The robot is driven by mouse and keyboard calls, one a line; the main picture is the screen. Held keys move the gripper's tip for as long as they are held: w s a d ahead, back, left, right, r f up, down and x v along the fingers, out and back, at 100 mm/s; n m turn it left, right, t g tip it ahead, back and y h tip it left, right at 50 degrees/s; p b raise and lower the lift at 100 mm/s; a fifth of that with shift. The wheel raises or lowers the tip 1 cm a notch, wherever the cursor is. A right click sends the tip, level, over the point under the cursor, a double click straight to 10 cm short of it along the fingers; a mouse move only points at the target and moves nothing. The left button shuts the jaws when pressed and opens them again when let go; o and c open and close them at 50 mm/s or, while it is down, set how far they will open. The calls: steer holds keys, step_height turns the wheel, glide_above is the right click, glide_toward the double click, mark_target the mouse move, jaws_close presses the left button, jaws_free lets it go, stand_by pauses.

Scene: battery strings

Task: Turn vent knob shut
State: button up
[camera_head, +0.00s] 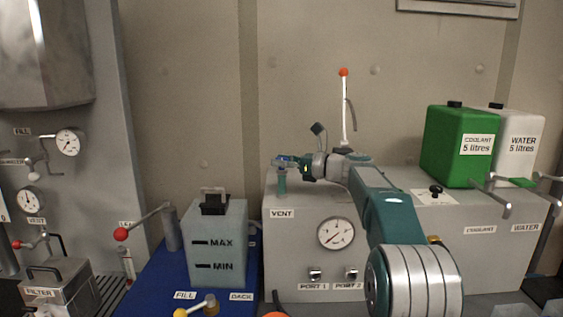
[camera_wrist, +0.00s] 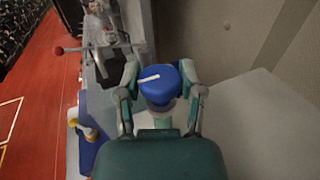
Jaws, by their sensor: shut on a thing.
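The vent knob (camera_wrist: 158,88) is a round blue cap with a white line on top, seen from above in the wrist view. In that view the white line runs nearly level, tilted slightly up to the right. My gripper (camera_wrist: 160,76) has one finger on each side of the knob and is shut on it. The knob is largely hidden by the fingers there.
A pressure gauge (camera_head: 336,233) is on the grey cabinet's front, below the arm. A white lever with an orange ball (camera_head: 343,72) stands behind the gripper. A MAX/MIN tank (camera_head: 217,255) is at left. Green (camera_head: 450,160) and white (camera_head: 527,148) canisters stand at right.

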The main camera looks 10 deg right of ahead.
steer(key=shift+r, duration=0.1)
stand_by(0.3)
steer(key=o, duration=1.2)
steer(key=shift+w, duration=0.15)
steer(key=v, duration=1.2)
steer(key=shift+d, duration=0.1)
